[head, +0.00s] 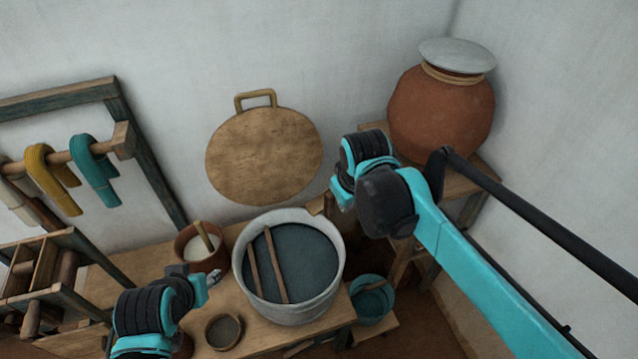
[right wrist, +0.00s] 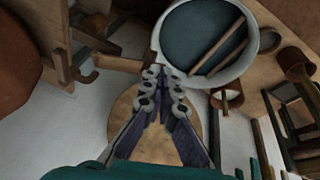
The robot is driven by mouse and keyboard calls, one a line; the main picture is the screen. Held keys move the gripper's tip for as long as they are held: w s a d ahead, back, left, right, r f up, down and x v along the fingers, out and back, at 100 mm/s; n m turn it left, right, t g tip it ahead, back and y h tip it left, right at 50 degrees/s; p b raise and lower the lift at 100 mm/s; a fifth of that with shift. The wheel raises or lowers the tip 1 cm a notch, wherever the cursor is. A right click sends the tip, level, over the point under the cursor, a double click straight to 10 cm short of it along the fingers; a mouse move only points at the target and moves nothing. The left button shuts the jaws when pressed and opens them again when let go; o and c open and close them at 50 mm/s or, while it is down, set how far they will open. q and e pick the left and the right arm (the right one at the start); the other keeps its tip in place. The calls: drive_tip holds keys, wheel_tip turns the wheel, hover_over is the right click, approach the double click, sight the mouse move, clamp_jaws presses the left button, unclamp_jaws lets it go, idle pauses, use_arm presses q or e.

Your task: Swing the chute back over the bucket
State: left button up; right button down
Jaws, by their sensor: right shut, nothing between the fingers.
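The teal bucket (head: 372,302) stands low, just right of the large grey vat (head: 338,262) in the head view. I cannot clearly pick out the chute. A short wooden piece (head: 317,205) behind the vat's right rim may be part of it, largely hidden by my right arm. My right gripper (right wrist: 165,84) is shut and empty, near the vat's rim in the right wrist view. In the head view its fingers are mostly hidden behind the wrist. My left gripper (head: 212,277) is left of the vat, its jaws unclear.
Two sticks lie across the vat. A brown pot (head: 190,245) with a handle and a small bowl (head: 223,331) stand left of it on the bench. A round board (head: 264,155) leans on the wall. A lidded clay jar (head: 440,115) stands on a wooden stand at right.

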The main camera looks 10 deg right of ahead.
drive_tip(key=w+a+r+n+g+p, duration=0.2)
drive_tip(key=w+a+n+g+p, duration=0.15)
drive_tip(key=w, duration=0.75)
drive_tip(key=w+a+f+n+g+h+p, duration=0.1)
drive_tip(key=w+a+f+n+h+p, duration=0.1)
drive_tip(key=w+a+f+n+p, duration=0.2)
drive_tip(key=w+a+f+p, duration=0.1)
drive_tip(key=w, duration=0.2)
drive_tip(key=shift+w+a+g, duration=0.3)
drive_tip(key=shift+a+g, duration=0.05)
drive_tip(key=shift+a, duration=0.05)
drive_tip(key=shift+n, duration=0.25)
drive_tip(key=b+x, duration=0.1)
drive_tip(key=x, duration=0.8)
drive_tip(key=shift+f+b, duration=0.1)
drive_tip(key=shift+b, duration=0.2)
drive_tip(key=d, duration=0.1)
drive_tip(key=s+d, duration=0.1)
drive_tip(key=d, duration=0.1)
drive_tip(key=shift+s+f, duration=0.25)
drive_tip(key=shift+f, duration=0.1)
drive_tip(key=shift+s+d, duration=0.2)
drive_tip(key=shift+d, duration=0.2)
drive_tip(key=shift+r, duration=0.1)
drive_tip(key=shift+s+d+b, duration=0.1)
drive_tip(key=shift+s+b, duration=0.05)
drive_tip(key=shift+b, duration=0.15)
